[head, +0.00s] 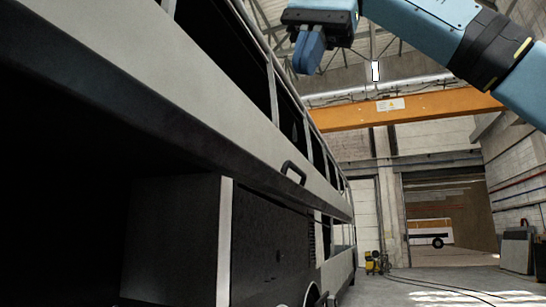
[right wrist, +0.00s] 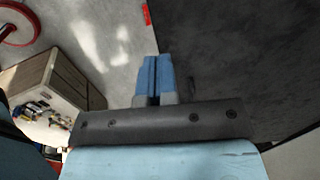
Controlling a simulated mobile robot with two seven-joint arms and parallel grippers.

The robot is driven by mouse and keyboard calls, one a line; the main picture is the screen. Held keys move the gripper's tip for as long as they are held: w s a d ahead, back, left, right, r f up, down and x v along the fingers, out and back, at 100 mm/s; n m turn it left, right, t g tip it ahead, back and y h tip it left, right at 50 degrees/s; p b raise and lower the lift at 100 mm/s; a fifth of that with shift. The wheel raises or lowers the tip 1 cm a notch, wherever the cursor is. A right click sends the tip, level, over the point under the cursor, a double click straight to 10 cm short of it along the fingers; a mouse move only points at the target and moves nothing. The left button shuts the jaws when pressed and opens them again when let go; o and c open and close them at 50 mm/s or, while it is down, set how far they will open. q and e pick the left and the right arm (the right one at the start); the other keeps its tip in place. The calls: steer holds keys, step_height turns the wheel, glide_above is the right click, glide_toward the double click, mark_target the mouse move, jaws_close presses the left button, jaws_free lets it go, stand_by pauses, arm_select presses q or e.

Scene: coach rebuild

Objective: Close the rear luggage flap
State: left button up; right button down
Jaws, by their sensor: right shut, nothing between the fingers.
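The rear luggage flap (head: 150,105) appears raised, as a long pale panel with a dark lower edge, slanting across the left of the head view. A dark handle (head: 293,172) sits near its far end. Below it the luggage bay (head: 60,210) is open and black inside. My right gripper (head: 308,52) is high at the top of the head view, right of the flap and apart from it in the picture. Its blue fingers are together and empty, as the right wrist view also shows (right wrist: 158,78). My left gripper is out of view.
The coach's lower side (head: 270,245) runs on beyond the bay. In the right wrist view a wooden cabinet (right wrist: 50,82) stands at left, and a large dark surface I cannot identify (right wrist: 245,60) fills the right. The floor (head: 430,285) to the right is mostly clear.

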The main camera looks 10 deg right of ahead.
steer(key=s+a+f, duration=0.1)
steer(key=s+a, duration=0.1)
glide_above(271, 166)
steer(key=w+d, duration=0.1)
steer(key=d, duration=0.1)
step_height(271, 166, down, 7)
steer(key=f, duration=0.1)
steer(key=a+f, duration=0.1)
steer(key=f, duration=0.1)
steer(key=shift+a, duration=0.3)
steer(key=shift+a+f, duration=0.1)
steer(key=shift+f, duration=0.2)
steer(key=shift+w+f, duration=0.2)
steer(key=shift+f, duration=0.05)
steer(key=shift+w+f, duration=0.2)
steer(key=shift+w, duration=0.1)
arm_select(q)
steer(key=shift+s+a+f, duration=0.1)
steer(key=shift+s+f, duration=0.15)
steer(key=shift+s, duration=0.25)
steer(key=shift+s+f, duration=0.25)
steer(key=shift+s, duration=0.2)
arm_select(e)
steer(key=shift+s, duration=0.15)
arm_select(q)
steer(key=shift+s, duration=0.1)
